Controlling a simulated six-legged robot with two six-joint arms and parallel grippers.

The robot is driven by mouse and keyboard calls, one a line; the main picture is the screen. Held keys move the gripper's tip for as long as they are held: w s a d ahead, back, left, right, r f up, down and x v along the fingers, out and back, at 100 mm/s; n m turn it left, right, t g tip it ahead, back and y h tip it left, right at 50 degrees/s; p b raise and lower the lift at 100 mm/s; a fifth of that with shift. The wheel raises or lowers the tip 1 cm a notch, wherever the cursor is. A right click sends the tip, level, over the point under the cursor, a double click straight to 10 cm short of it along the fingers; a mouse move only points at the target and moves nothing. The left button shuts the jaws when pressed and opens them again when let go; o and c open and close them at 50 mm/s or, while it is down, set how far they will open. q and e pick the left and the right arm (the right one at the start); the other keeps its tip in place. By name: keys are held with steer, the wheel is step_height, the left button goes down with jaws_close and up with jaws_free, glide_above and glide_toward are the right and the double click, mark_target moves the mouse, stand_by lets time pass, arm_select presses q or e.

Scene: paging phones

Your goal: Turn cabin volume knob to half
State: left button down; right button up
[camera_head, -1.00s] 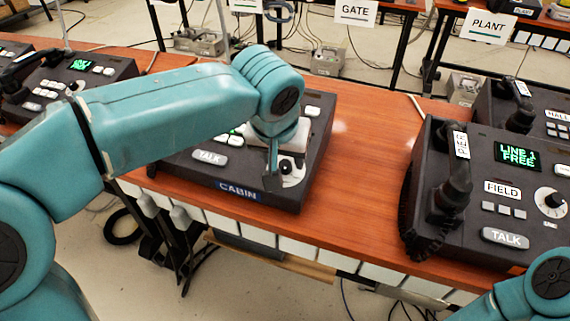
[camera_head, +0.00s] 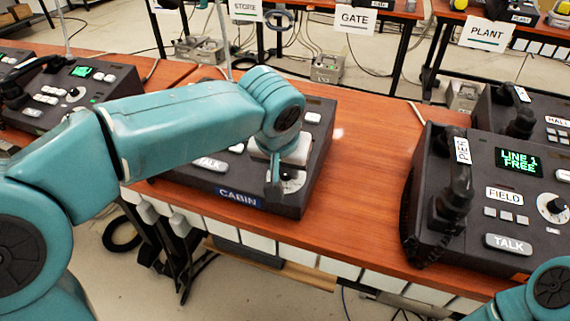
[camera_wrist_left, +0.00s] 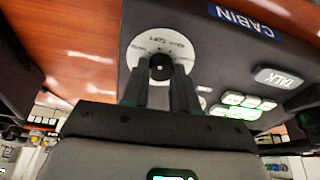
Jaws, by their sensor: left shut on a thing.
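The dark cabin phone (camera_head: 312,165) with its blue CABIN label (camera_head: 237,197) sits on the orange table in the head view, partly hidden by my left arm. My left gripper (camera_head: 274,190) points down at the phone's right front part. In the left wrist view, the cabin volume knob (camera_wrist_left: 160,66) is a black knob on a white round dial (camera_wrist_left: 143,45). My left gripper (camera_wrist_left: 160,78) has its two fingers closed around the knob's sides. The dial's printed marks are too blurred to read. My right gripper is not seen; only part of my right arm shows at bottom right.
A field phone (camera_head: 500,215) with handset and knob stands to the right. Another phone (camera_head: 75,90) stands at the left. Bare orange table (camera_head: 350,200) lies between the cabin and field phones. A white TALK button (camera_wrist_left: 278,78) is near the knob.

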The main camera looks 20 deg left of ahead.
arm_select(q)
steer(key=m+p, duration=0.2)
steer(key=m, duration=0.2)
steer(key=shift+r+h, duration=0.15)
steer(key=shift+h, duration=0.15)
steer(key=shift+m+h+p, duration=0.3)
steer(key=shift+m+p, duration=0.7)
steer(key=shift+m, duration=0.8)
steer(key=c, duration=0.9)
jaws_free()
steer(key=shift+o, duration=0.2)
steer(key=p+v, duration=0.4)
steer(key=v, duration=1.2)
